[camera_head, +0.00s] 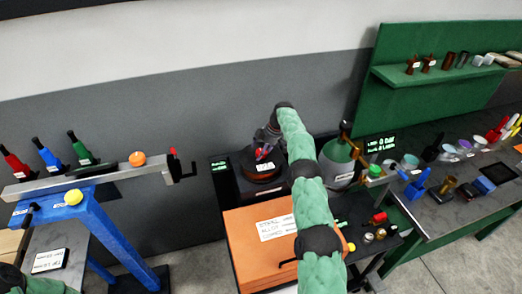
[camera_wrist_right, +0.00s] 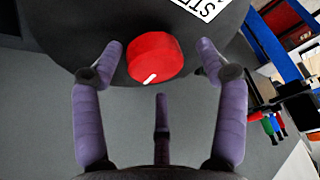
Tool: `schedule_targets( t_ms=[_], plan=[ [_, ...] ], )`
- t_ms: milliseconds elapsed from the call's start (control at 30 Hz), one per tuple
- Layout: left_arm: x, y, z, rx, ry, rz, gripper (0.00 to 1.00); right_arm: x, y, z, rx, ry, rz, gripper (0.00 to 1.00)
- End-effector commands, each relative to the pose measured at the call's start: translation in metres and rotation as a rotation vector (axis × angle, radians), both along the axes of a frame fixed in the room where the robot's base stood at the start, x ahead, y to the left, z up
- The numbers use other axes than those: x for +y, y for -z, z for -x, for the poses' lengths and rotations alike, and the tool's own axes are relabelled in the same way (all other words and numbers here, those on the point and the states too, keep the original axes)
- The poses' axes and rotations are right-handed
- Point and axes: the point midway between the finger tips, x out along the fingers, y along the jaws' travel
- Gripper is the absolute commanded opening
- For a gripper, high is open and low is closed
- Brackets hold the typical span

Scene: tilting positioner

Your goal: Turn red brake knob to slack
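The red brake knob (camera_wrist_right: 155,57) is a round red disc with a short white mark at its lower left edge, on a dark rounded housing (camera_wrist_right: 70,30). My right gripper (camera_wrist_right: 160,60) has its purple fingers open on both sides of the knob, with visible gaps; a third finger shows below it. In the head view, my right gripper (camera_head: 263,151) is at the dark round positioner (camera_head: 252,176), with a bit of red beside the fingers. The knob is mostly hidden there. My left gripper does not show; only a green-sleeved piece of my arm is at the lower left.
An orange box (camera_head: 245,240) with a label stands in front of the positioner. A green pot (camera_head: 338,165) is to its right. A blue stand (camera_head: 95,225) with a grey beam is at the left. A cluttered bench (camera_head: 480,200) and green shelf (camera_head: 440,72) are at the right.

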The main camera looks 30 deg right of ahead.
Motion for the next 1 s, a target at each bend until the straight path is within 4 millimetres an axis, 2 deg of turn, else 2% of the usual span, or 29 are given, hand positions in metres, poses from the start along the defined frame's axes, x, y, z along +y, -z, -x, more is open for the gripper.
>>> schedule_targets(
  t_ms=[267, 367, 700, 833, 1000],
  plan=[
    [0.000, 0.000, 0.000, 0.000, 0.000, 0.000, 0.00, -0.003, -0.006, 0.002, -0.001, 0.002, 0.002, 0.73],
    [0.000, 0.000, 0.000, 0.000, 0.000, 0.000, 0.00, -0.008, -0.018, 0.005, -0.001, 0.002, 0.002, 0.73],
    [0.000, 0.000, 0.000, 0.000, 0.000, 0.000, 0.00, -0.027, -0.078, 0.020, -0.001, 0.001, 0.001, 0.73],
    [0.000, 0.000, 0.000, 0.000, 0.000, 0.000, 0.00, -0.032, -0.095, 0.024, -0.001, 0.001, 0.001, 0.73],
    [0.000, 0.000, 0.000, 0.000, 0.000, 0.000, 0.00, -0.036, -0.107, 0.028, -0.001, 0.000, 0.001, 0.73]
  ],
)
